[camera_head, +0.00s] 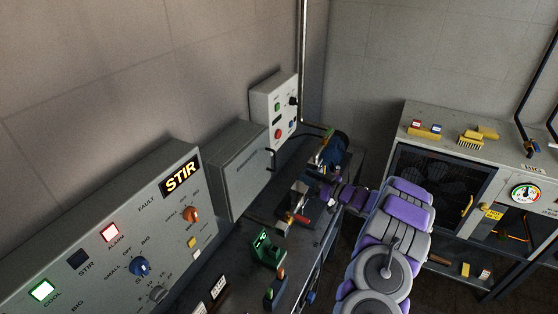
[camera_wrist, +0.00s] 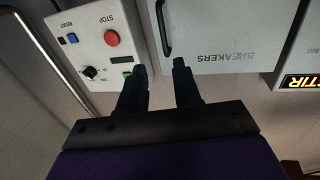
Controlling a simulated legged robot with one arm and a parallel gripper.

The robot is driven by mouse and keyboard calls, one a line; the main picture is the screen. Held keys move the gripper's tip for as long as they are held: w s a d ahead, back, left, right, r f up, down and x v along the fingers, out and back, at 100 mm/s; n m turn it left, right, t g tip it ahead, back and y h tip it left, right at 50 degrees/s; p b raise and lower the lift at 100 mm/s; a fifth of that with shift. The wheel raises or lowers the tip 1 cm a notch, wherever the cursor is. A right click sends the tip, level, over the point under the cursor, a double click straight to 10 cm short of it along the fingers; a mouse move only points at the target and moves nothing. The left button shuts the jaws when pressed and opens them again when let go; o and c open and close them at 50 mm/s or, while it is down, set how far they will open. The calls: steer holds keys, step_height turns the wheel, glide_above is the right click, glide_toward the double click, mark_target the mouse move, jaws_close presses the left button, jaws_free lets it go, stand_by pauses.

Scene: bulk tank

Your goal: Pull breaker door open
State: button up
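The breaker box (camera_head: 238,170) is a grey cabinet on the left wall, its door shut. In the wrist view its door (camera_wrist: 225,35) appears upside down with the word BREAKERS. A black bar handle (camera_head: 271,160) runs along the door's edge; it also shows in the wrist view (camera_wrist: 163,28). My gripper (camera_wrist: 160,80) is open and empty, its two dark fingers apart. The handle lies beyond the fingertips, roughly in line with the gap, and is not between them. In the head view my gripper (camera_head: 323,191) is small, to the right of the box.
A white control box (camera_head: 275,108) with buttons hangs beyond the breaker box. The STIR panel (camera_head: 120,235) is nearer on the left. A cabinet (camera_head: 480,150) with a gauge stands at right.

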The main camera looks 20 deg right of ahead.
glide_toward(275, 162)
steer(key=a, duration=0.1)
steer(key=x, duration=0.6)
steer(key=d+b+x, duration=0.1)
steer(key=x, duration=0.3)
steer(key=shift+w+d, duration=0.1)
steer(key=shift+w, duration=0.2)
steer(key=shift+a+r, duration=0.1)
steer(key=shift+a, duration=0.2)
steer(key=shift+d, duration=0.5)
steer(key=c, duration=0.3)
steer(key=shift+a, duration=0.2)
jaws_close()
steer(key=shift+d, duration=0.1)
